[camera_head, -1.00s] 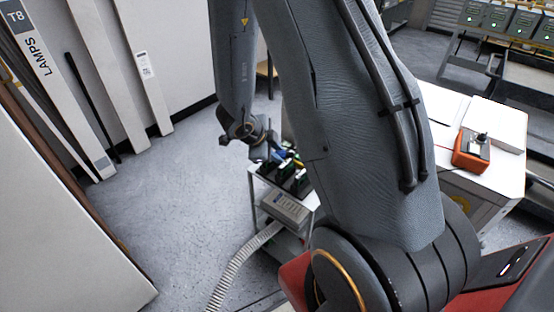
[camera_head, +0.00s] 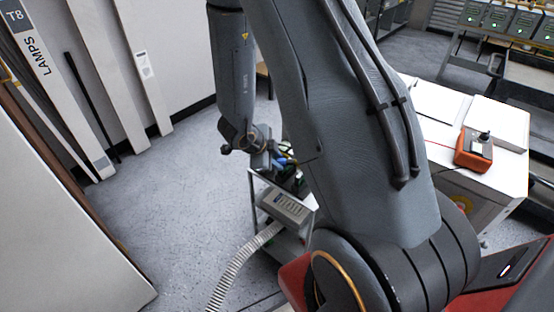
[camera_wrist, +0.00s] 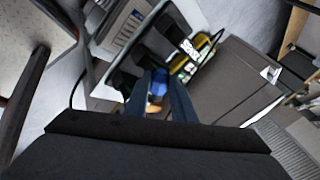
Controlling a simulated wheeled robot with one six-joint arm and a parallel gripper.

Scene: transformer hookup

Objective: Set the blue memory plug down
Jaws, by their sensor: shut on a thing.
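The blue memory plug (camera_wrist: 158,84) shows between the two fingertips of my gripper (camera_wrist: 161,88) in the wrist view. The fingers are shut on it, and an orange-tan bit shows just below it. In the head view my gripper (camera_head: 275,161) is low over the top of a small trolley (camera_head: 259,181), and a bit of blue shows at its tip. My arm and wrist hide part of the trolley top. I cannot tell whether the plug touches anything below it.
Dark upright holders and a yellow-green item (camera_wrist: 205,42) are close to my gripper in the wrist view. A grey box (camera_head: 285,207) with a white corrugated hose (camera_head: 236,275) sits on the trolley's front. A white bench (camera_head: 440,138) carries an orange control box (camera_head: 474,148). The floor at left is clear.

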